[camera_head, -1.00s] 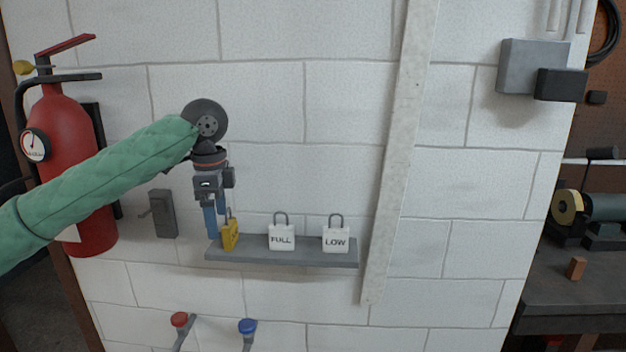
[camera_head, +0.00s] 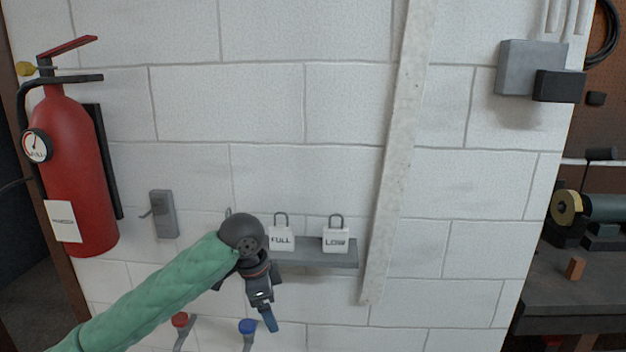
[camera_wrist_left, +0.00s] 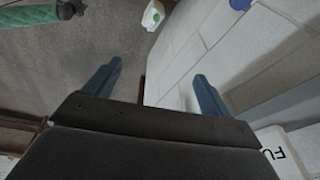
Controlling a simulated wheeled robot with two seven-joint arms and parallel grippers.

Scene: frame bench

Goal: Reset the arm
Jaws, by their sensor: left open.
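My left arm comes in from the lower left of the head view in a green sleeve. Its gripper (camera_head: 268,320) hangs below the grey shelf, with blue fingertips pointing down. In the left wrist view the two blue fingers (camera_wrist_left: 156,85) stand wide apart with nothing between them. The gripper is open and empty. The left part of the shelf is hidden behind my wrist. Only a grey shackle (camera_head: 228,213) shows there, above the wrist.
White padlocks marked FULL (camera_head: 281,236) and LOW (camera_head: 335,239) stand on the shelf (camera_head: 320,256). A red extinguisher (camera_head: 75,165) hangs left. Red (camera_head: 180,320) and blue (camera_head: 247,326) knobs sit low near my arm. A pale vertical strip (camera_head: 395,150) runs down the wall.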

